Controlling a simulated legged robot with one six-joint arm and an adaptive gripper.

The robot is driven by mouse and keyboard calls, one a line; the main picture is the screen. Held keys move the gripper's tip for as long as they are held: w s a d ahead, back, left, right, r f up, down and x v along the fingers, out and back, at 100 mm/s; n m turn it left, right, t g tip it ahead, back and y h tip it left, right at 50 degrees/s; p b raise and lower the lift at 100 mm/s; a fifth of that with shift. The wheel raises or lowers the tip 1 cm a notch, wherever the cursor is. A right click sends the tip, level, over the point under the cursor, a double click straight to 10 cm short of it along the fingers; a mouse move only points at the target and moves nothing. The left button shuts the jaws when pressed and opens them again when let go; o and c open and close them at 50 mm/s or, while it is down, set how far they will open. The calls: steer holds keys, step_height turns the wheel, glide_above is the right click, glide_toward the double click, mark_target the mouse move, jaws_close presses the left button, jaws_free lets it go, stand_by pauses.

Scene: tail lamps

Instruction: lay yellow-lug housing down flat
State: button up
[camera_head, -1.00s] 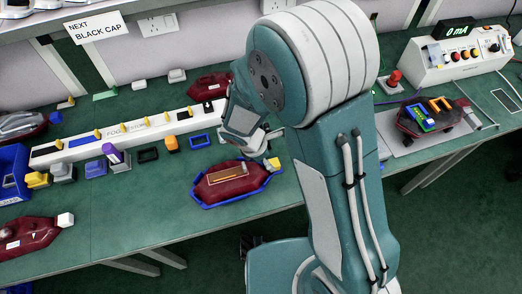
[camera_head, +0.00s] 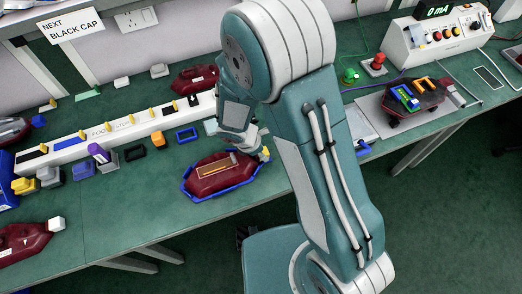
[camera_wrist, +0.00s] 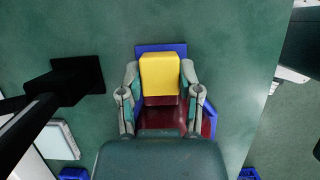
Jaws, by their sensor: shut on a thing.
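The dark red yellow-lug housing (camera_head: 220,179) lies lengthwise in a blue-rimmed tray (camera_head: 200,198) near the bench's front edge. A tan rectangle shows on its top, and its yellow lug (camera_head: 265,154) is at the right end. In the wrist view the yellow lug (camera_wrist: 160,73) sits between the two fingers of my gripper (camera_wrist: 160,82), which is shut on it from both sides. The red body (camera_wrist: 160,118) and the blue tray (camera_wrist: 160,47) show behind and below. My wrist hides part of the body there. Whether the housing touches the tray floor is unclear.
A white strip of yellow pegs (camera_head: 110,131) runs behind, with small coloured caps before it. Another red housing (camera_head: 195,78) lies at the back, one with a white lug (camera_head: 57,224) at front left. A test box (camera_head: 435,35) and fixture (camera_head: 415,100) stand right.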

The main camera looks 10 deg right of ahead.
jaws_close()
steer(key=shift+r, duration=1.55)
steer(key=shift+r, duration=0.8)
